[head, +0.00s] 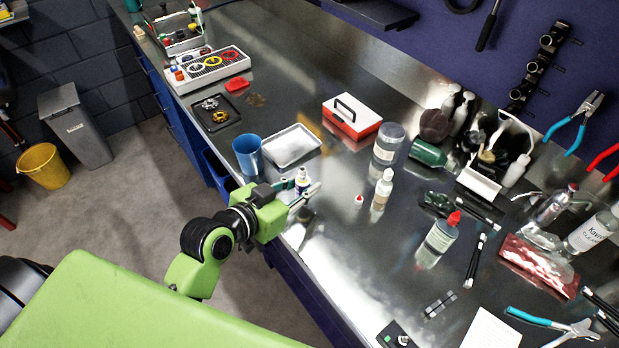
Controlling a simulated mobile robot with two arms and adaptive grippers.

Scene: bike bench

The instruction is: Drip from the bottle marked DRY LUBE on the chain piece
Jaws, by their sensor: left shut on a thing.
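My left gripper (305,193) is shut around a small bottle (302,178) with a pale top and a dark label, near the front edge of the bench. Its marking is too small to read. A white bottle with a nozzle (383,188) stands to the right of the gripper. A larger clear bottle with a red cap (440,236) stands further right. A short dark and silver linked strip (440,304), which looks like the chain piece, lies on the bench at lower right, apart from the gripper. My right gripper is out of view.
A small red cap (359,200) lies between gripper and white bottle. A blue cup (248,154) and metal tray (291,146) are behind the gripper. White paper (492,332) and pliers (552,325) lie at lower right. Bare bench (350,265) lies between gripper and strip.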

